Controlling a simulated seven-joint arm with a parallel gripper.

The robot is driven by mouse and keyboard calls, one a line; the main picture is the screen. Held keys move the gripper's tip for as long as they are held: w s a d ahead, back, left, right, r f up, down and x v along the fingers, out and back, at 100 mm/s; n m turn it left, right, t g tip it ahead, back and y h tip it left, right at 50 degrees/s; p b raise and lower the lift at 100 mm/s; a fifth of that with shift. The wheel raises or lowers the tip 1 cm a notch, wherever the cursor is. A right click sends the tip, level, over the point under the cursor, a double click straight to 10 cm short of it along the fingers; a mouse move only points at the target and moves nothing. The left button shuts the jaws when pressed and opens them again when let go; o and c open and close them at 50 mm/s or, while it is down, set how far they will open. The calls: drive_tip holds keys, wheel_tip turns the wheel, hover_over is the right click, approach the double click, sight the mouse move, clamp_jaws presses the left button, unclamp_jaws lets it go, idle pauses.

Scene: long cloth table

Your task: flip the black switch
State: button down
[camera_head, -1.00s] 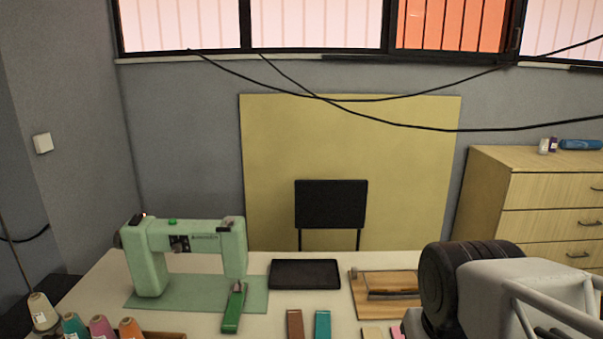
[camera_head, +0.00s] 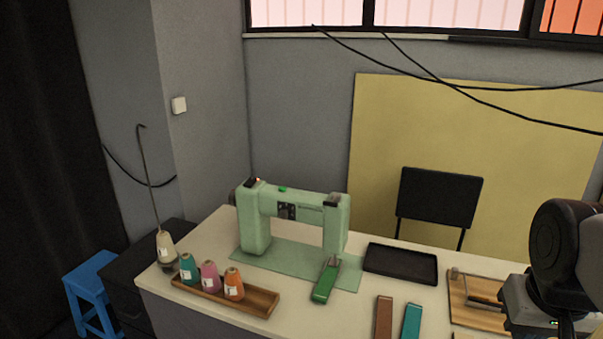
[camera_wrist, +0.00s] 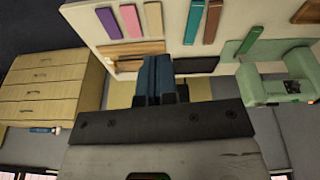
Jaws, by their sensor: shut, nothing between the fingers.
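The pale green sewing machine (camera_head: 297,214) stands on a green mat on the table. A small black switch-like part (camera_head: 252,183) with a red-orange spot sits on its top left end. Another black part (camera_head: 333,199) sits on its top right end, and a black panel (camera_head: 287,211) is on its front; I cannot tell for sure which is the switch. The machine also shows at the right of the wrist view (camera_wrist: 270,88). My gripper (camera_wrist: 160,62) is shut and empty, well apart from the machine. In the head view my arm is at the right edge.
A wooden tray (camera_head: 210,290) with thread cones is at the table's front left. A black chair (camera_head: 440,198) stands behind the table.

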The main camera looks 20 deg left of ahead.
drive_tip(key=w+a+r+n, duration=0.2)
drive_tip(key=w+a+r, duration=0.25)
drive_tip(key=w, duration=0.35)
drive_tip(key=w+a+r+n, duration=0.2)
drive_tip(key=w+a+r, duration=0.25)
drive_tip(key=w, duration=0.35)
drive_tip(key=w+a+r+n, duration=0.2)
drive_tip(key=w+a, duration=0.5)
drive_tip(key=a, duration=0.1)
drive_tip(key=w+a+r+n, duration=0.2)
drive_tip(key=w+a+n, duration=0.1)
drive_tip(key=w+a, duration=0.55)
drive_tip(key=n, duration=0.8)
hover_over(252, 180)
drive_tip(key=s+d, duration=0.1)
drive_tip(key=s, duration=0.2)
drive_tip(key=s+x, duration=0.1)
drive_tip(key=x, duration=0.4)
drive_tip(key=shift+w+a+f+g, duration=0.15)
drive_tip(key=shift+a+g, duration=0.15)
drive_tip(key=shift+a, duration=0.25)
drive_tip(key=shift+w+f, duration=0.4)
drive_tip(key=shift+f, duration=1.9)
drive_tip(key=shift+w+f, duration=0.45)
drive_tip(key=shift+f, duration=1.85)
drive_tip(key=shift+w+f, duration=0.4)
drive_tip(key=shift+f, duration=1.9)
